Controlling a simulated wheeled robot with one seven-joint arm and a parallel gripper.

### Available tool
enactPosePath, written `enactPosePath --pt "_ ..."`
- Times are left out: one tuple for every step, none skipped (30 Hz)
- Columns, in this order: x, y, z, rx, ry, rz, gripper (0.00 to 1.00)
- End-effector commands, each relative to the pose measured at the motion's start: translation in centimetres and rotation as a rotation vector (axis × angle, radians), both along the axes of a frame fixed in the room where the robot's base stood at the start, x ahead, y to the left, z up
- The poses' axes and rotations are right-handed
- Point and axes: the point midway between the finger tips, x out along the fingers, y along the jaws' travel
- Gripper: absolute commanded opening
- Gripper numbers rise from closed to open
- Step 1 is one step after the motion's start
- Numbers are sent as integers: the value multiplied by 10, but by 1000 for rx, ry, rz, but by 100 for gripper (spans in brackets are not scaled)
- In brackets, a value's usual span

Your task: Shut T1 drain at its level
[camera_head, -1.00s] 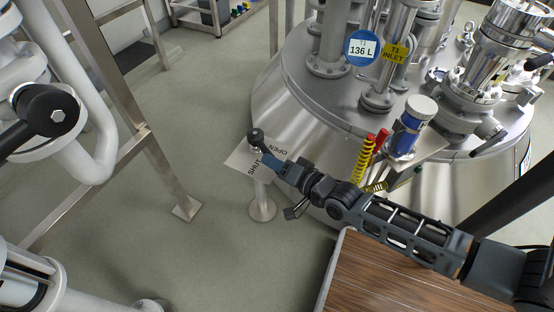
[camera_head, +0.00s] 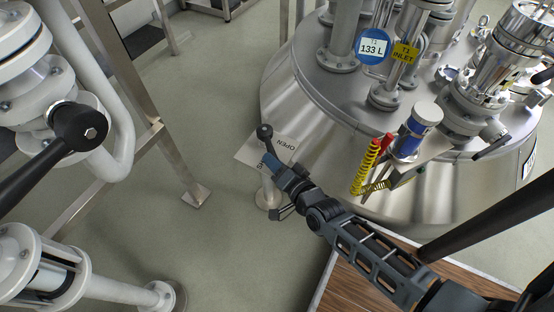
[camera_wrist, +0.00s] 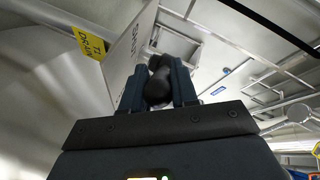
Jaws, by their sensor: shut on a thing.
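The T1 drain handle ends in a black knob (camera_head: 264,132) by a pale plate (camera_head: 286,143) on a post beside the T1 tank. The plate reads OPEN on its right; my gripper partly covers the lettering on its left. My gripper (camera_head: 268,157) is shut on the handle. In the wrist view my fingers (camera_wrist: 159,88) sit either side of the black handle (camera_wrist: 159,66), with the plate's edge (camera_wrist: 128,48) close at left. A yellow T1 tag (camera_wrist: 88,42), apparently the drain's, hangs near. The round blue level tag (camera_head: 373,46) on T1 reads 133 L.
The steel T1 tank (camera_head: 320,125) stands behind and right of my arm. White piping (camera_head: 115,120) is at left; grey floor lies between.

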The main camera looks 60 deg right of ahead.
Motion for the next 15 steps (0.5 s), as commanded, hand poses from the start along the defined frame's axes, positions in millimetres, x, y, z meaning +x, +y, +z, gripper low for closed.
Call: enactPosePath --pt "1 2 -2 3 4 4 0" --pt "1 2 -2 3 3 4 0" --pt "1 2 -2 3 3 4 0" --pt "1 2 -2 2 3 4 0" --pt "1 2 -1 2 3 4 0" --pt "1 2 -1 2 2 4 0" --pt "1 1 -1 2 2 3 0" --pt "1 1 -1 2 2 3 29" --pt "1 1 -1 2 2 3 33" --pt "1 1 -1 1 1 2 36" --pt "1 1 -1 1 1 2 38" --pt "1 1 0 1 0 2 42" --pt "1 0 0 1 0 2 45" --pt "1 0 0 0 0 1 48" --pt "1 0 0 0 0 1 49"
